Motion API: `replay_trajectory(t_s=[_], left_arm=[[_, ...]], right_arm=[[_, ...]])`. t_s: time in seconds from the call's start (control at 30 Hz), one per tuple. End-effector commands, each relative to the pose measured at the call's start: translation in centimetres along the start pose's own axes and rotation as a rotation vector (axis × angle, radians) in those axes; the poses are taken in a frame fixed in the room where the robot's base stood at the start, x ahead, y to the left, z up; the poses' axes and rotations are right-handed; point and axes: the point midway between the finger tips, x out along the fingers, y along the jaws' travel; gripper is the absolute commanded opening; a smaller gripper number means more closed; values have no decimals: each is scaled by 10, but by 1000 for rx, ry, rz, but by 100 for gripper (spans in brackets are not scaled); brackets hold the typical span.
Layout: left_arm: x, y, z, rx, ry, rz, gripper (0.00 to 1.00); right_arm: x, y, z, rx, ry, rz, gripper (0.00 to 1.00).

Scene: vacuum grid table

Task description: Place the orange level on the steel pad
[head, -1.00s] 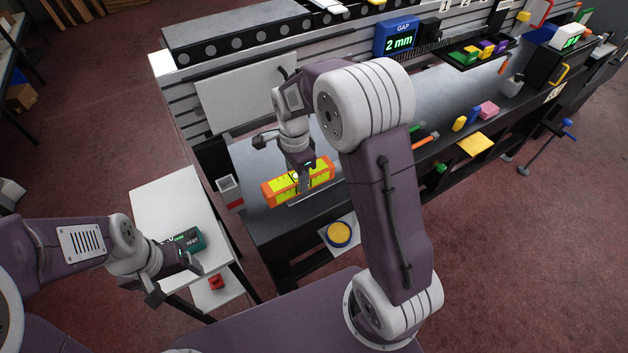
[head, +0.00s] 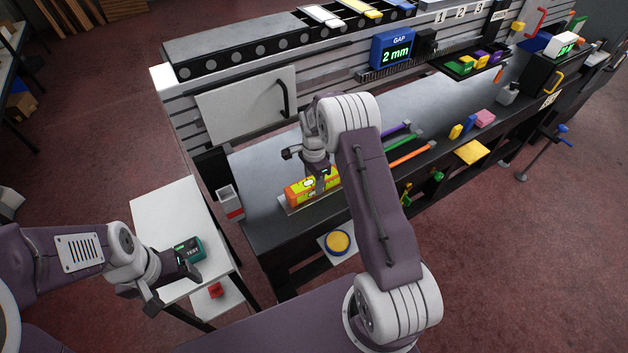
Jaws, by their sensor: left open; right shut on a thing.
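The orange level (head: 298,192), with yellow-green faces, is at the front left part of the workbench. My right gripper (head: 321,184) is shut on it from above and hides part of it. A pale steel strip, which looks like the edge of the steel pad (head: 284,207), shows just below the level. The level is over the pad; I cannot tell whether it touches it. My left gripper (head: 172,284) is open and empty near the white side table.
A green tester (head: 190,249) lies on the white side table (head: 160,215). Purple, green and orange bars (head: 408,154) lie right of my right arm. A small bin (head: 229,203) is at the bench's left end. A yellow round button (head: 338,241) sits below the bench front.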

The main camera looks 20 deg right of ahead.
Motion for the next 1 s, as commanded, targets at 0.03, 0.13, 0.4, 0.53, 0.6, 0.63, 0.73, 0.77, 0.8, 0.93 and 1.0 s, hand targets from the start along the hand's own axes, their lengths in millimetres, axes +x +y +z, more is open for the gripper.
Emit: replay_trajectory(t_s=[0.03,0.13,0.4,0.53,0.6,0.63,0.73,0.77,0.8,0.93,1.0], left_arm=[[0,0,0,0,0,0,80],[0,0,0,0,0,0,80],[1,0,0,0,0,0,80],[1,0,0,0,0,0,80],[1,0,0,0,0,0,80],[1,0,0,0,0,0,80],[0,0,0,0,0,0,80],[0,0,0,0,0,0,80],[1,0,0,0,0,0,80],[3,0,0,0,0,0,80],[3,0,0,0,0,0,80]], right_arm=[[-1,-1,0,0,1,-5,0],[-1,-1,0,0,1,-5,0],[2,-1,0,0,1,-3,67],[2,-1,0,0,1,-3,67],[2,-1,0,0,1,-3,67],[1,-1,0,0,1,-3,67],[-4,-1,0,0,1,-4,67],[-7,-1,0,0,1,-4,67],[-14,-2,0,0,2,-7,67],[-47,-2,0,0,2,-9,67],[-66,-2,0,0,2,-8,67]])
